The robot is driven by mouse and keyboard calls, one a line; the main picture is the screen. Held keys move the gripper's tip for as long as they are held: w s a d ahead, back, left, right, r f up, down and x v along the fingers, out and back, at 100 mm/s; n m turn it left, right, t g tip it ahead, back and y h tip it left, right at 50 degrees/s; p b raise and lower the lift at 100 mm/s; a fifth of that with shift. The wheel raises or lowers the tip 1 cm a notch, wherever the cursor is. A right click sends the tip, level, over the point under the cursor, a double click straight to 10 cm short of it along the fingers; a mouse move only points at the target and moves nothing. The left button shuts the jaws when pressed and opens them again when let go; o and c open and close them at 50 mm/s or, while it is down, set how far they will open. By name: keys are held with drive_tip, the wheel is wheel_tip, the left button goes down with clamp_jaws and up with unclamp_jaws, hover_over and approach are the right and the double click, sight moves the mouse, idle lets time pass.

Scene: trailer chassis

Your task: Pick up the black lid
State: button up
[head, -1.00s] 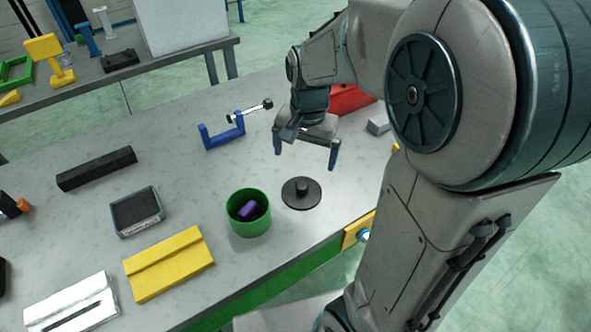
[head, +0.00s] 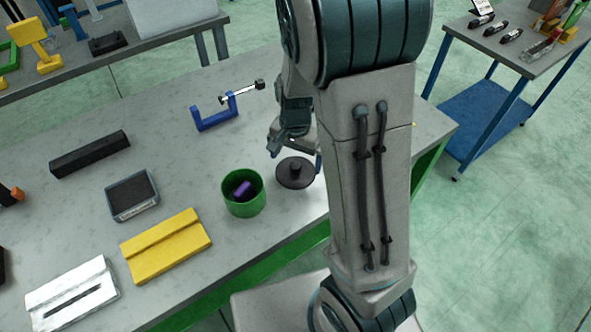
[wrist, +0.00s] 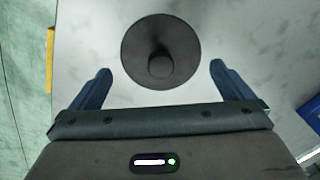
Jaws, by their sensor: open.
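The black lid (head: 295,176) is a round disc with a raised knob in its middle. It lies flat on the grey table, just right of the green pot (head: 244,205). In the wrist view the lid (wrist: 140,50) lies beyond and between my two fingertips, with its knob towards me. My gripper (wrist: 160,74) is open and empty, its blue fingers apart on either side of the lid's near edge. In the head view my gripper (head: 297,160) is close to the lid, and my arm hides part of it.
The green pot holds a purple object (head: 243,189). A blue clamp (head: 214,117) stands behind the lid. A yellow block (head: 165,247), a black-topped box (head: 132,195) and a black bar (head: 90,154) lie to the left. The table's front edge is near the lid.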

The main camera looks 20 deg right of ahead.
sight(295, 164)
drive_tip(key=shift+w+f, duration=0.1)
drive_tip(key=shift+f, duration=1.75)
drive_tip(key=shift+c, duration=0.3)
drive_tip(key=c, duration=0.6)
drive_tip(key=shift+o, duration=0.2)
drive_tip(key=shift+r, duration=0.2)
